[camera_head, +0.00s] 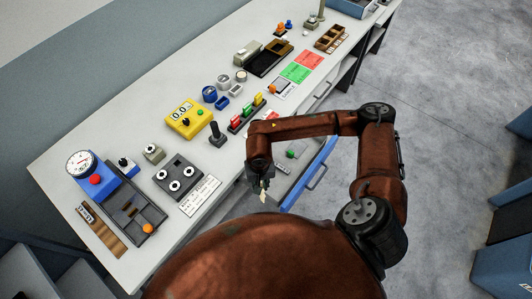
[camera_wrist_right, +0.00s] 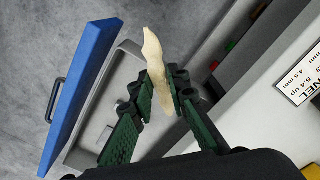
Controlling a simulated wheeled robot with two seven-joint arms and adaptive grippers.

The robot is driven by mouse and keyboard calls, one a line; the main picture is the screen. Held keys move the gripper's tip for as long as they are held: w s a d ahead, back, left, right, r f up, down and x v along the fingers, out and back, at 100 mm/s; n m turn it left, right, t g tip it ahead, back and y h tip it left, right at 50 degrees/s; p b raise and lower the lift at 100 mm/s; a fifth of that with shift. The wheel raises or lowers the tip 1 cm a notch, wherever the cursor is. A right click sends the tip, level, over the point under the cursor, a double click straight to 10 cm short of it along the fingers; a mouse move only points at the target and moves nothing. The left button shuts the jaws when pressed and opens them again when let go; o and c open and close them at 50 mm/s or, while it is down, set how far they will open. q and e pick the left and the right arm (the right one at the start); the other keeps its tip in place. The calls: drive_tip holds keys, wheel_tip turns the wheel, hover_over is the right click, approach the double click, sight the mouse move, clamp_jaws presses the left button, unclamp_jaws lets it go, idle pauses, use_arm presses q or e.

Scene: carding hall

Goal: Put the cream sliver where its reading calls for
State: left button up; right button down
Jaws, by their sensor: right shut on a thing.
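The cream sliver (camera_head: 263,196) is a thin, pale, uneven strip. My right gripper (camera_head: 262,182) is shut on it and holds it near the bench's front edge, by an open drawer with a blue front (camera_head: 311,176). In the right wrist view the sliver (camera_wrist_right: 154,55) sticks out past the fingertips (camera_wrist_right: 166,92), over the grey drawer. A yellow gauge (camera_head: 186,118) on the bench has a display that seems to read 0.0. A green mat (camera_head: 295,72) and a red mat (camera_head: 309,60) lie further back. My left gripper is not in view.
A printed card (camera_head: 200,195) lies at the bench's front edge; in the wrist view a card (camera_wrist_right: 302,76) shows "5.4 up" and "4.5 mm". A round dial (camera_head: 81,163), a dark tray (camera_head: 133,212), a black stand (camera_head: 217,135) and a wooden box (camera_head: 331,38) crowd the bench.

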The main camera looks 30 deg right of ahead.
drive_tip(key=s+a+f+m+b, duration=0.1)
drive_tip(key=a+m, duration=0.1)
drive_tip(key=m, duration=1.2)
drive_tip(key=a+f+m+b, duration=0.2)
drive_tip(key=a+m, duration=0.1)
drive_tip(key=m, duration=1.1)
drive_tip(key=w+d+f, duration=0.2)
drive_tip(key=d, duration=0.1)
drive_tip(key=w+d+f, duration=0.2)
drive_tip(key=d+f, duration=0.1)
drive_tip(key=d, duration=0.1)
drive_tip(key=w+d+f, duration=0.2)
drive_tip(key=d+f, duration=0.1)
drive_tip(key=d, duration=0.1)
drive_tip(key=shift+w, duration=0.3)
drive_tip(key=shift+w+d+f, duration=0.2)
drive_tip(key=shift+d+f, duration=0.1)
drive_tip(key=shift+f, duration=0.25)
wheel_tip(320, 180, down, 3)
drive_tip(key=shift+w+d+f+p, duration=0.1)
drive_tip(key=shift+f+p, duration=0.1)
drive_tip(key=shift+p, duration=0.1)
